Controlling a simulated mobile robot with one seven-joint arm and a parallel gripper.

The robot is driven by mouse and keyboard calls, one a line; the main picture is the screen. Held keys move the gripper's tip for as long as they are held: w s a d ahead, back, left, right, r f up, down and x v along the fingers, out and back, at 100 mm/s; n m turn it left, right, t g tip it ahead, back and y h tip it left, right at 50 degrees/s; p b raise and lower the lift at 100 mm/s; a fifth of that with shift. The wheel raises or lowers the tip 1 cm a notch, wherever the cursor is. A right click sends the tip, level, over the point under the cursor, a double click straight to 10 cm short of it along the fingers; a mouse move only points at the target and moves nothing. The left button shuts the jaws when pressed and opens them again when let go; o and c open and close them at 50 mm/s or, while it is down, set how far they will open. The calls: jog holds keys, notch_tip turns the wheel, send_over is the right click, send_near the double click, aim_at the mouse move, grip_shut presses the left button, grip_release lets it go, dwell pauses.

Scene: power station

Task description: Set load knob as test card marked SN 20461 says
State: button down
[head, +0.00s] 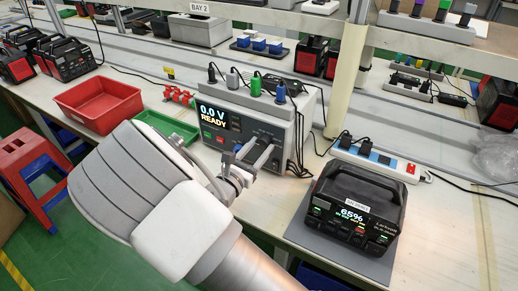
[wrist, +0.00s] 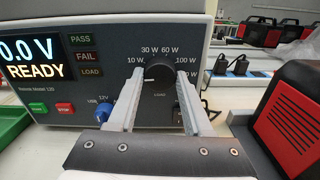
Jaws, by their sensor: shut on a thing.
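The load tester (head: 246,125) stands on the bench in the head view, its display reading 0.0 V READY. Its black load knob (wrist: 158,76) is in the middle of the wrist view, with 10 W, 30 W, 60 W and 100 W printed around it; a finger partly hides another label at right. A pale mark shows at the knob's left side, its exact setting hard to read. My gripper (wrist: 160,86) is shut on the knob, one finger on each side; it also shows at the tester's front in the head view (head: 258,160). I cannot make out a test card.
A black power station (head: 352,212) showing 65% sits on a grey mat right of the tester, bearing a small white label too small to read. Red bin (head: 98,104) and green tray (head: 165,128) stand left.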

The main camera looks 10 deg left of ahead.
jog(key=m+b, duration=0.2)
jog(key=m, duration=0.2)
jog(key=shift+f+b, duration=0.2)
jog(key=shift+b, duration=0.1)
jog(key=m+b, duration=0.3)
jog(key=m, duration=0.1)
jog(key=shift+f+b, duration=0.1)
jog(key=shift+b, duration=0.2)
jog(key=m+b, duration=0.5)
jog(key=b, duration=0.1)
jog(key=m+b, duration=0.1)
jog(key=b, duration=0.2)
jog(key=shift+r+m, duration=0.2)
jog(key=shift+m, duration=0.2)
jog(key=shift+r, duration=0.1)
jog(key=shift+c, duration=1.6)
grip_release()
jog(key=p+v, duration=0.3)
jog(key=v, duration=1.4)
jog(key=shift+s+a, duration=0.15)
jog(key=shift+s, duration=0.1)
